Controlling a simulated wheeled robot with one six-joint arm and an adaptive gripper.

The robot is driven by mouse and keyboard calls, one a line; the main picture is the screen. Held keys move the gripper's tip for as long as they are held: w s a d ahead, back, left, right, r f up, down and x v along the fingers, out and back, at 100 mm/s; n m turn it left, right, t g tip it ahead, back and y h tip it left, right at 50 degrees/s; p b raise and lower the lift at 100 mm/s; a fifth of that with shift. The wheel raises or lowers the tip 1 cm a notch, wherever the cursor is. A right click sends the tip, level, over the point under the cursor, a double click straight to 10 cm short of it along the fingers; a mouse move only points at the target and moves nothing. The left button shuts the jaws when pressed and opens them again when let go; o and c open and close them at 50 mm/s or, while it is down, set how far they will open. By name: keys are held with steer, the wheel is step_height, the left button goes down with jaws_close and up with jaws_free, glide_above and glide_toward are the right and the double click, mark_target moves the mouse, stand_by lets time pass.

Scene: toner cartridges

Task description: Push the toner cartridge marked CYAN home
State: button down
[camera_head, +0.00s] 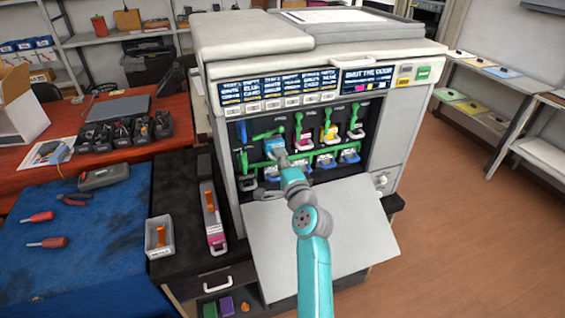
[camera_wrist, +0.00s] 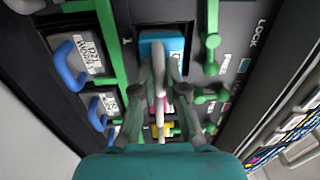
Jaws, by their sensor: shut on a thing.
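The cyan toner cartridge (camera_head: 274,145) sits in the upper row of slots inside the open printer, at the left of that row. Its blue face and white label also show in the wrist view (camera_wrist: 163,43). My gripper (camera_head: 283,157) is in front of it. In the wrist view its two green-grey fingers (camera_wrist: 160,82) are shut around the pale handle on the cartridge's front. The fingers and handle hide part of the face. I cannot read the word CYAN or tell how deep the cartridge sits.
Magenta (camera_head: 305,136), yellow (camera_head: 330,133) and another cartridge stand to the right in the row, with green levers around them. Blue-handled units (camera_wrist: 86,58) fill the lower row. The open printer door (camera_head: 330,235) slopes below my arm.

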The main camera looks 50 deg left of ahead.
steer(key=shift+a, duration=0.1)
steer(key=c, duration=0.7)
jaws_free()
steer(key=shift+f, duration=0.1)
steer(key=shift+v, duration=3.5)
